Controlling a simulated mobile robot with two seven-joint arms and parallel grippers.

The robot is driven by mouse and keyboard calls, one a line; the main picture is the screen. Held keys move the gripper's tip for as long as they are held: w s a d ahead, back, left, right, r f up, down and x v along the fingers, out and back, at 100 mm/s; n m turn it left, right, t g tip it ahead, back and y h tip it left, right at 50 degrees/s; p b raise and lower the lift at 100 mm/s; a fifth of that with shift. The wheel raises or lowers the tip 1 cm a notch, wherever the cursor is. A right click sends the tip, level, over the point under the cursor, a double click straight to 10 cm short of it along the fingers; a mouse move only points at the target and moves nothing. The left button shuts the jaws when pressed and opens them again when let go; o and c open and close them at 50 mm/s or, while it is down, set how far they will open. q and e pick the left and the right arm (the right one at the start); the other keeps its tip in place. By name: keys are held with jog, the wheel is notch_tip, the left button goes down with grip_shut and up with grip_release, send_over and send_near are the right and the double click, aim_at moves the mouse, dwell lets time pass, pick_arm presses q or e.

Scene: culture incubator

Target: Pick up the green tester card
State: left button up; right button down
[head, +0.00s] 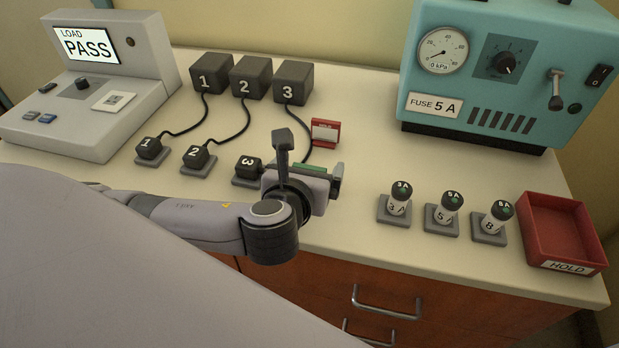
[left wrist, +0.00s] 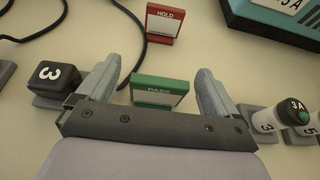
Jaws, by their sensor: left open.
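The green tester card (left wrist: 160,91), marked PASS, stands in a holder on the bench in the left wrist view. A green strip of it (head: 313,168) shows behind my gripper in the head view; the rest is hidden there. My left gripper (left wrist: 160,74) is open, one finger on each side of the card, with visible gaps to both fingers. In the head view my left gripper (head: 309,160) is over the middle of the bench. My right gripper is not in view.
A red HOLD card (head: 325,132) stands just behind. Block 3 (head: 247,167) is close left, with a cable nearby. Fuses on bases (head: 397,201) stand right, beside a red HOLD tray (head: 555,229). A teal pressure box (head: 500,75) stands at the back right.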

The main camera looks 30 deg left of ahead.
pick_arm(q)
jog(key=c, duration=1)
jog(key=shift+c, duration=0.2)
jog(key=shift+r, duration=0.15)
